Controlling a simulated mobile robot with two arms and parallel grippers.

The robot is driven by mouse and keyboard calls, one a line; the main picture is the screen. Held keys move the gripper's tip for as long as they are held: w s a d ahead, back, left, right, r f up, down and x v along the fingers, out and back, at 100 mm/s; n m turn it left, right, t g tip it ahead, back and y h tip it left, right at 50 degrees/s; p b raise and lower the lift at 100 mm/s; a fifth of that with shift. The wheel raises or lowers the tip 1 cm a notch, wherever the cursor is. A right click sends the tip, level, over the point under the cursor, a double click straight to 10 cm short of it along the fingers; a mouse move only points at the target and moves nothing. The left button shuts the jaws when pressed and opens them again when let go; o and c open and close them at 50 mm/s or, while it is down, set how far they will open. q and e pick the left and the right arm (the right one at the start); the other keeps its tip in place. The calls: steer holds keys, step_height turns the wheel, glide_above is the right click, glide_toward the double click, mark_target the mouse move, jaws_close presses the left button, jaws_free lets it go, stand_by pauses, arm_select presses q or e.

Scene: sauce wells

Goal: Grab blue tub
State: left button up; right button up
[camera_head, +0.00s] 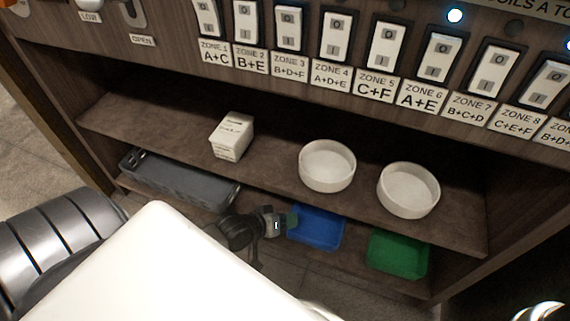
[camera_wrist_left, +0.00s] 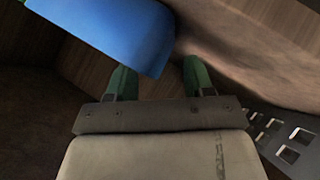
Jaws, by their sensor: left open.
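The blue tub (camera_head: 316,227) sits on the lower shelf, left of a green tub, in the head view. It fills the upper left of the left wrist view (camera_wrist_left: 115,30). My left gripper (camera_head: 291,221) is at the tub's left side, with green fingertips. In the left wrist view its two fingers (camera_wrist_left: 158,80) stand apart, with the tub's edge reaching into the space between them. The tub overlaps the left fingertip there; a gap shows before the right finger. I cannot tell whether either finger touches the tub. My right gripper is not in view.
The green tub (camera_head: 398,255) is close on the right. A dark grey slotted tray (camera_head: 180,183) lies left on the lower shelf. The upper shelf (camera_head: 272,172) overhangs the tubs and holds two white bowls (camera_head: 327,167) (camera_head: 408,190) and a white box (camera_head: 231,136).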

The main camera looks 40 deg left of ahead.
arm_select(q)
steer(key=shift+w+d+f, duration=0.2)
steer(key=shift+w+f, duration=0.25)
steer(key=shift+w, duration=0.1)
steer(key=shift+c, duration=0.3)
jaws_close()
